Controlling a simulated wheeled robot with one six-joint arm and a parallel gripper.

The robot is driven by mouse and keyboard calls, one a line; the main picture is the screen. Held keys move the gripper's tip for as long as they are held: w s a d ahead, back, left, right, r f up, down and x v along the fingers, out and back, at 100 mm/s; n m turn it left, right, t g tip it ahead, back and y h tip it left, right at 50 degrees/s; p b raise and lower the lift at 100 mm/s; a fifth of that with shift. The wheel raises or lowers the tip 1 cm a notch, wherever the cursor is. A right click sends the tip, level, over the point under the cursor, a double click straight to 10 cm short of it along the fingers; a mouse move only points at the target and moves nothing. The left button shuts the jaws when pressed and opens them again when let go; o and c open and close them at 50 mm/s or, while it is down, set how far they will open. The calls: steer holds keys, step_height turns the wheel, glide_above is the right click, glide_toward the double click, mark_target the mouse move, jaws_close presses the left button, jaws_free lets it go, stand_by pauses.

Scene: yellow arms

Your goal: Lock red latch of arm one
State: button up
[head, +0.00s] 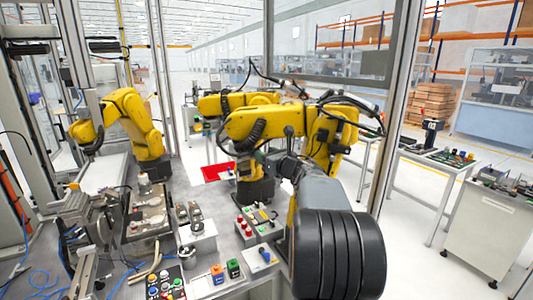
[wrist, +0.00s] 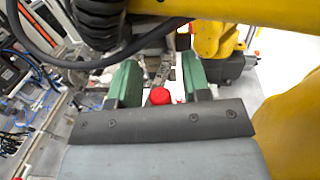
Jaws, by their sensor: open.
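My gripper (wrist: 160,82) shows in the wrist view with its two green fingers spread apart. A small rounded red part (wrist: 160,96) sits between the fingers near their base, with visible room on both sides. It may be the red latch, but its shape and lock position cannot be told. Yellow robot arms stand in the head view, one at the left (head: 135,115) and one near the middle (head: 300,125). Which is arm one cannot be told. In the head view my own arm reaches towards the middle yellow arm, and my fingertips are not clear there.
Yellow arm parts (wrist: 290,125) lie close at the right of the wrist view. A dark cable (wrist: 60,58) crosses its upper left. In the head view, a bench with button boxes (head: 258,222) stands in front, and a red tray (head: 217,172) lies behind.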

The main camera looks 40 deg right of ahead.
steer(key=shift+w, duration=0.1)
steer(key=shift+c, duration=0.2)
jaws_close()
stand_by(0.4)
